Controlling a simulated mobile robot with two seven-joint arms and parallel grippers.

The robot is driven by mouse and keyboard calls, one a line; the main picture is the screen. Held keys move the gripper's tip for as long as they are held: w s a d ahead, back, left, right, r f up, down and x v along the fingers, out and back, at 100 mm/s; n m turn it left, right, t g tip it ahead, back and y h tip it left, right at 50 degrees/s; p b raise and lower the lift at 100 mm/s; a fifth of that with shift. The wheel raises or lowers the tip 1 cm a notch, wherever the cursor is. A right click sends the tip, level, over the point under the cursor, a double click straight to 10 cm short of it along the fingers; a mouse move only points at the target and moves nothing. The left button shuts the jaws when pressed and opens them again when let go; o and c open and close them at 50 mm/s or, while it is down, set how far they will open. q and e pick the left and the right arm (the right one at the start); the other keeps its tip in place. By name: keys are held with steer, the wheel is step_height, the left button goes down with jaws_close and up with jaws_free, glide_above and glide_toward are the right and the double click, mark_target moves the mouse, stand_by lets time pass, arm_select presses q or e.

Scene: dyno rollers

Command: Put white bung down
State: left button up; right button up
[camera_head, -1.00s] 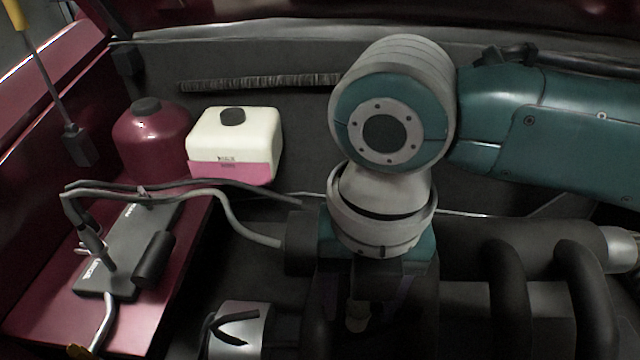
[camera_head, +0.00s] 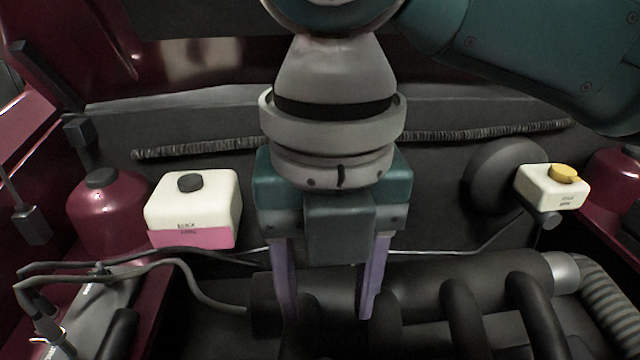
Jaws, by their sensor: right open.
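My right gripper (camera_head: 327,318) hangs in the middle of the view, pointing down, with its two purple fingers apart. I see nothing held between them. The fingertips are in front of or just above the dark engine pipes (camera_head: 465,318); I cannot tell whether they touch. I cannot make out the white bung in this view. My left gripper is not in view.
A white tank with a black cap and pink lower part (camera_head: 194,208) and a dark red bottle (camera_head: 108,215) stand at the left. A smaller cream tank with a yellow cap (camera_head: 552,187) is at the right. Thin hoses (camera_head: 150,262) cross the lower left.

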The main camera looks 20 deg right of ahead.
steer(key=s+a+f+m+t+y, duration=0.25)
steer(key=s+a+m+y, duration=0.2)
steer(key=m, duration=0.75)
steer(key=s+d+f+m+h, duration=0.1)
steer(key=s+d+m+h, duration=0.1)
steer(key=s+d+m, duration=0.2)
steer(key=s+d+f+m+t+h, duration=0.1)
steer(key=s+d+f+m+h, duration=0.1)
steer(key=d+m, duration=0.8)
steer(key=s+m, duration=0.1)
steer(key=m, duration=0.3)
steer(key=shift+s+m, duration=0.35)
steer(key=shift+m, duration=0.05)
steer(key=shift+s, duration=0.1)
